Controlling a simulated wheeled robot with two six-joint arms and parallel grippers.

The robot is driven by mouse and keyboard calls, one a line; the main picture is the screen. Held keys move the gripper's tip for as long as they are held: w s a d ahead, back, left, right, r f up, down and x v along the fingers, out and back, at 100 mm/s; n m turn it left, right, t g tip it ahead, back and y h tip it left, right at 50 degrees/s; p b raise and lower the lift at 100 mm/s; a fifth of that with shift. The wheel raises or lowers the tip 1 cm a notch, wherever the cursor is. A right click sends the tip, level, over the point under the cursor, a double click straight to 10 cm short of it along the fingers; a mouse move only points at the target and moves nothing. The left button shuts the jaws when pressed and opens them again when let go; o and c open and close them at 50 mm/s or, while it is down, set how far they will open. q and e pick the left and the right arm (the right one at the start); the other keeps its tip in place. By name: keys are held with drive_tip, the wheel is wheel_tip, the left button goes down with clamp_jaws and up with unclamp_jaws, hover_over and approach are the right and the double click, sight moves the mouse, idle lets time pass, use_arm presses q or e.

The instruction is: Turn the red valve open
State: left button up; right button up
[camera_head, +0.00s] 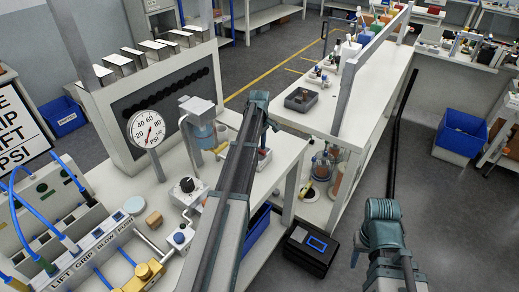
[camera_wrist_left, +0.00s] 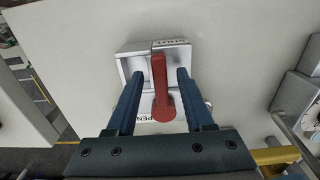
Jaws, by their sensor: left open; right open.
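The red valve handle (camera_wrist_left: 160,85) shows in the left wrist view, over a light grey metal body (camera_wrist_left: 135,68). Its narrow end is near a label at the top of the body, and its wide rounded end is near a partly covered label reading "PEN" at the bottom. My left gripper (camera_wrist_left: 160,84) is open, with one finger on each side of the handle; gaps show on both sides. In the head view my left arm crosses the bench, and I cannot make out its fingers or the valve there. My right gripper's fingers are not in view.
A pressure gauge (camera_head: 146,129) stands on the bench left of my left arm. A panel with blue hoses (camera_head: 77,181) and a yellow fitting (camera_head: 145,276) are at lower left. A black case (camera_head: 311,247) sits on the floor. Floor (camera_head: 345,240) is clear beside it.

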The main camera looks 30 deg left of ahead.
use_arm(q)
clamp_jaws()
idle(1.3)
